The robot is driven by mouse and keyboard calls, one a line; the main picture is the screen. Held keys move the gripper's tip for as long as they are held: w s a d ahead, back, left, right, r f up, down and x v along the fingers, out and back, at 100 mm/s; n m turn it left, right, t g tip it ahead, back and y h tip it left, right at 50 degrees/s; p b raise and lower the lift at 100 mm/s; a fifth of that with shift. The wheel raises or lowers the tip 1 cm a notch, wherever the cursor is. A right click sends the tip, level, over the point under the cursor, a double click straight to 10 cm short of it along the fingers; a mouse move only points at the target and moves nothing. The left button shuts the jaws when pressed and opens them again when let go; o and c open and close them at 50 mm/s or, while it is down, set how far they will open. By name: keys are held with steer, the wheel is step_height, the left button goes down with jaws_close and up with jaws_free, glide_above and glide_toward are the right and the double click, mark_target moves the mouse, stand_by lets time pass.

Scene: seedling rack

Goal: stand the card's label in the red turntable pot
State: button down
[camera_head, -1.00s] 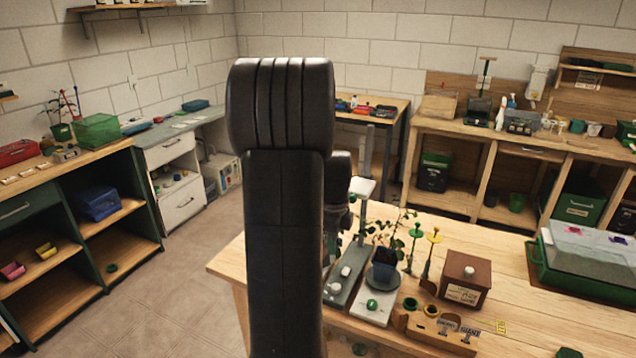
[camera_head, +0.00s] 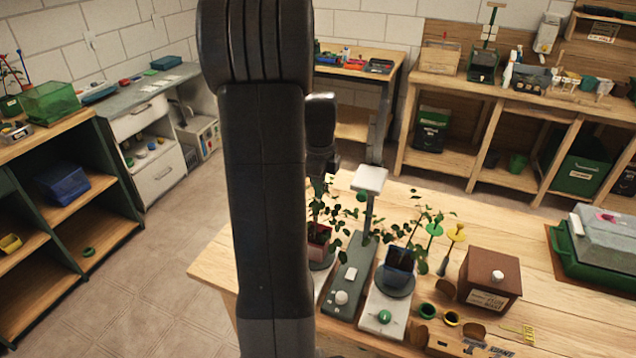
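A red pot (camera_head: 319,241) with a leafy plant stands on a turntable at the left of the bench, partly hidden by my arm. A blue pot (camera_head: 399,262) with another plant stands on a second dark turntable (camera_head: 394,283) to its right. A wooden holder (camera_head: 449,341) at the bottom edge bears upright labels (camera_head: 477,348), whose writing is too small to read surely. A small yellow card (camera_head: 525,333) lies right of it. My gripper (camera_head: 318,168) is mostly hidden behind my arm, above and behind the red pot; its fingers and anything in them are not clear.
A grey control box (camera_head: 349,282) with a post and a white head (camera_head: 370,178) stands between the pots. A brown box (camera_head: 490,277), green and yellow cups, and a lidded green tray (camera_head: 606,262) stand to the right. Bare bench lies behind the brown box.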

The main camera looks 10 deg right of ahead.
mark_target(319, 224)
steer(key=shift+f+b, duration=4.2)
steer(key=shift+f, duration=1.55)
steer(key=shift+s+a+f, duration=0.1)
steer(key=shift+s+f, duration=0.2)
steer(key=shift+f, duration=0.2)
steer(key=c, duration=1.7)
jaws_free()
steer(key=shift+w, duration=0.1)
steer(key=shift+w+r, duration=0.1)
